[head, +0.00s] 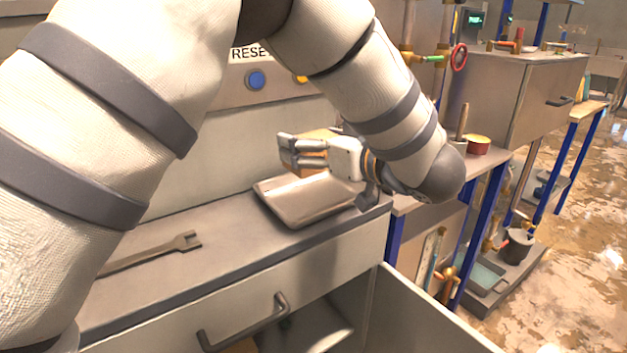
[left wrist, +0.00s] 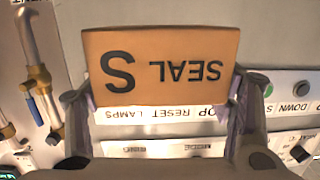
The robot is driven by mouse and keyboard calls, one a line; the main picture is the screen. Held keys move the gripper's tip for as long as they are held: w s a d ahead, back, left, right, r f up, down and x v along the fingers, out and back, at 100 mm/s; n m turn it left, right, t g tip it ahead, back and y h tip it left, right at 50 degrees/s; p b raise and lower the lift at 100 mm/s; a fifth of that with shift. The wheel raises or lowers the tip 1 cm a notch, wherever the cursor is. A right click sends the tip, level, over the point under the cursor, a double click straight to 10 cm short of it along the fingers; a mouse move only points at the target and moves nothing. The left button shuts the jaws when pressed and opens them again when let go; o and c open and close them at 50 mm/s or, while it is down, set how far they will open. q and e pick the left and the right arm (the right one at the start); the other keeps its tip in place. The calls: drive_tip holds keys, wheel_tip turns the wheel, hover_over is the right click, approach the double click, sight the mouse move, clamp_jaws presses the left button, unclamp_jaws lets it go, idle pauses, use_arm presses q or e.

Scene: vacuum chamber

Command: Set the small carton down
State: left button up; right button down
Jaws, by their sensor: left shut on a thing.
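A small orange-brown carton (left wrist: 160,62) marked "SEALS" sits between the fingers of my left gripper (left wrist: 158,95) in the left wrist view, its lettering upside down. In the head view my left gripper (head: 300,150) is shut on the carton (head: 319,134), which is partly hidden behind the fingers. The gripper and carton are over a shallow metal tray (head: 303,208) on the grey counter. The carton appears to be above the tray; the exact gap is hard to tell. My right gripper is not in view.
A wrench (head: 150,254) lies on the counter (head: 235,240) left of the tray. A panel with a blue button (head: 256,80) stands behind. Below the counter, a cabinet door (head: 425,315) stands open. A red tin (head: 478,144) is on the bench at right.

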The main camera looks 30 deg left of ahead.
use_arm(q)
drive_tip(key=w+a+f, duration=0.1)
drive_tip(key=f, duration=0.1)
drive_tip(key=w+f, duration=0.1)
drive_tip(key=f, duration=0.1)
drive_tip(key=w+a+f+b, duration=0.1)
drive_tip(key=w+f, duration=0.1)
drive_tip(key=shift+a+f, duration=0.1)
drive_tip(key=shift+a, duration=0.25)
drive_tip(key=f, duration=0.3)
drive_tip(key=shift+w+a+f, duration=0.2)
drive_tip(key=shift+f, duration=0.1)
drive_tip(key=shift+r, duration=0.15)
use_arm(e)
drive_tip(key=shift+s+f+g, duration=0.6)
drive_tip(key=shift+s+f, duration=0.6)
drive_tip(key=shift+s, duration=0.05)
use_arm(q)
drive_tip(key=o, duration=1.2)
drive_tip(key=shift+f, duration=0.2)
drive_tip(key=shift+r, duration=0.1)
